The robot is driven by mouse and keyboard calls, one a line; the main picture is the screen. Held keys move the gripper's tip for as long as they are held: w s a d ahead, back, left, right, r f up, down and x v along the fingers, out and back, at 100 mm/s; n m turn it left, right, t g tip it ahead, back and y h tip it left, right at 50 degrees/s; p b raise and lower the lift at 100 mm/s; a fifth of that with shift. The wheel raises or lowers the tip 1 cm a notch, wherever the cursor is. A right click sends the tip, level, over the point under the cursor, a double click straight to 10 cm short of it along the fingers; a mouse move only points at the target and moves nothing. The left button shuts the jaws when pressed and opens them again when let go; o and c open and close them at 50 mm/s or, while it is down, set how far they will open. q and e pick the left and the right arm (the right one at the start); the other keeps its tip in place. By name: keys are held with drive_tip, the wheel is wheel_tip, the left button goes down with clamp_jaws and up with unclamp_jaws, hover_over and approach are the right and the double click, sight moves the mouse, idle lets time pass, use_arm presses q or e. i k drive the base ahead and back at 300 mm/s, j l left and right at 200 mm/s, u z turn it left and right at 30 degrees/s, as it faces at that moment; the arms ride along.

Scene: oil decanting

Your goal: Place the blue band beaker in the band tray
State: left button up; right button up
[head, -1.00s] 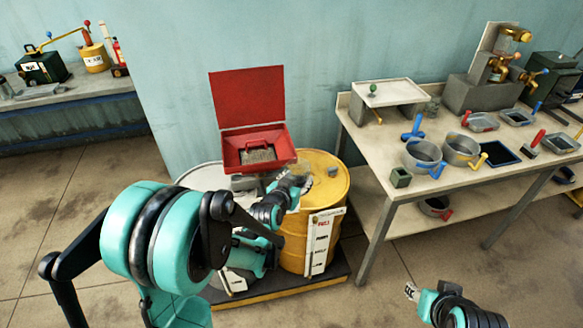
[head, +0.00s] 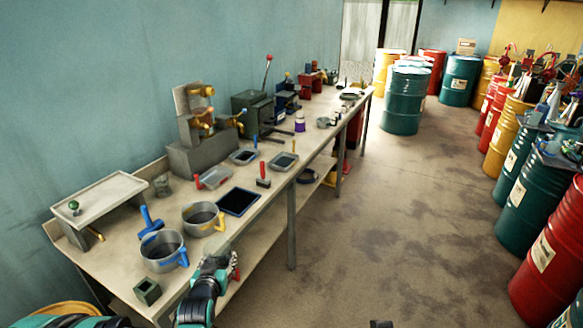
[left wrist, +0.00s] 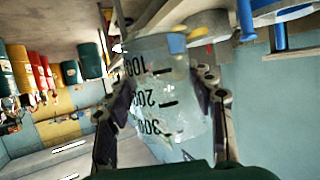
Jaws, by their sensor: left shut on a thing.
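A clear beaker (left wrist: 160,105) with black graduation marks fills the middle of the left wrist view. My left gripper (left wrist: 162,72) is shut on it, one finger at each side. In the head view my left gripper (head: 221,265) is beside the workbench's near edge, in front of the pots; the beaker is hard to see there. Several shallow trays lie on the bench, among them a red-handled tray (head: 214,177) and a grey tray (head: 285,160). I cannot tell which is the band tray. My right gripper is not clearly seen.
A blue-handled pot (head: 162,251) and a yellow-handled pot (head: 202,217) stand near the bench front. A dark blue-rimmed mat (head: 238,202) lies beside them. A raised white stand (head: 100,198) is at left. Barrels (head: 545,262) line the right; the floor between is clear.

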sight(215, 180)
drive_tip(key=i+l+z, duration=0.3)
drive_tip(key=i+z, duration=0.15)
drive_tip(key=i+l+z, duration=0.15)
drive_tip(key=i+z, duration=0.3)
drive_tip(key=i, duration=0.15)
drive_tip(key=i+l+u, duration=0.1)
drive_tip(key=i+u, duration=0.35)
drive_tip(key=i+l+u, duration=0.25)
drive_tip(key=i+u, duration=0.2)
drive_tip(key=i+l+u, duration=0.3)
drive_tip(key=u, duration=0.15)
